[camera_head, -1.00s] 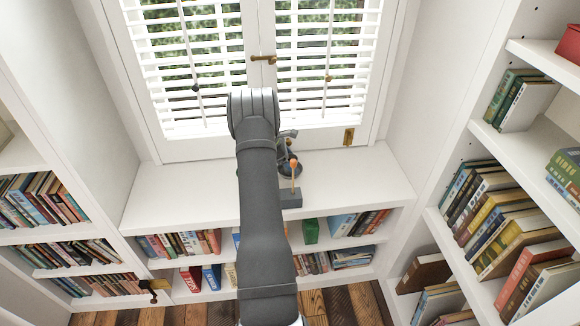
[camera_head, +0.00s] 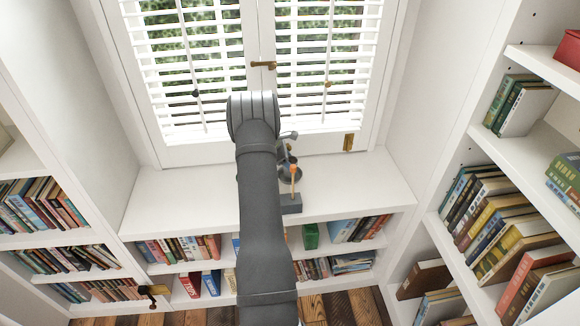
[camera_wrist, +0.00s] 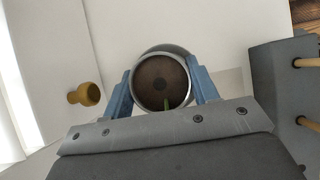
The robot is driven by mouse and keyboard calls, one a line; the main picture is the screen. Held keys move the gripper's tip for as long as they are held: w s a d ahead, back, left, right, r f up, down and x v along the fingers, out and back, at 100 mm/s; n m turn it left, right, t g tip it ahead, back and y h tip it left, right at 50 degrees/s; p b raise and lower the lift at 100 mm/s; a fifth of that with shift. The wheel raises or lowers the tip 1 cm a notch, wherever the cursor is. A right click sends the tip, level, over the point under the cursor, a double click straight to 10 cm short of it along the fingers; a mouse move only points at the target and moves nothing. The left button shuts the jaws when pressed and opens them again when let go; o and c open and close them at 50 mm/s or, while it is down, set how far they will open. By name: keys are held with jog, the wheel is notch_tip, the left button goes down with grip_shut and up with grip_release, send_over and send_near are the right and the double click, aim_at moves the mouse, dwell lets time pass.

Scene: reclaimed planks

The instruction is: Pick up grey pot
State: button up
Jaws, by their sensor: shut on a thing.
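The grey pot (camera_wrist: 162,85) shows in the wrist view as a round grey rim around a dark brown inside, with a small green bit at its lower edge. My gripper (camera_wrist: 160,77) has its two blue fingers on opposite sides of the pot and is shut on it. The pot is in the upper middle of the wrist view, seen into its opening. In the head view my arm covers most of the area around the gripper, and I cannot make out the pot clearly there.
A grey block (camera_wrist: 285,90) with wooden pegs is right of the pot. A yellow-brown knob-like thing (camera_wrist: 85,94) is at left. In the head view, the white ledge (camera_head: 180,195) is clear at left, below the shuttered window (camera_head: 190,65). Bookshelves (camera_head: 500,200) flank it.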

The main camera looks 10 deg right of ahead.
jog(key=r, duration=0.2)
jog(key=d+r, duration=0.1)
jog(key=shift+s+r, duration=0.15)
jog(key=shift+s, duration=0.25)
jog(key=s+d+r, duration=0.6)
jog(key=d+r, duration=0.2)
jog(key=r, duration=0.1)
jog(key=shift+s, duration=0.4)
jog(key=shift+a, duration=0.1)
jog(key=w+a+f+n+t+y, duration=0.1)
jog(key=w+a+f+n+t, duration=0.1)
jog(key=a+f+n, duration=0.1)
jog(key=w+a+f+n+t+y, duration=0.1)
jog(key=w+a+f+n+t, duration=0.1)
jog(key=n, duration=0.3)
jog(key=w+a+f+n+t+y, duration=0.1)
jog(key=w+a+f+n, duration=0.2)
jog(key=f+n, duration=0.1)
jog(key=shift+w+a+f+t, duration=0.3)
jog(key=shift+a+f+t, duration=0.1)
jog(key=shift+f, duration=1.75)
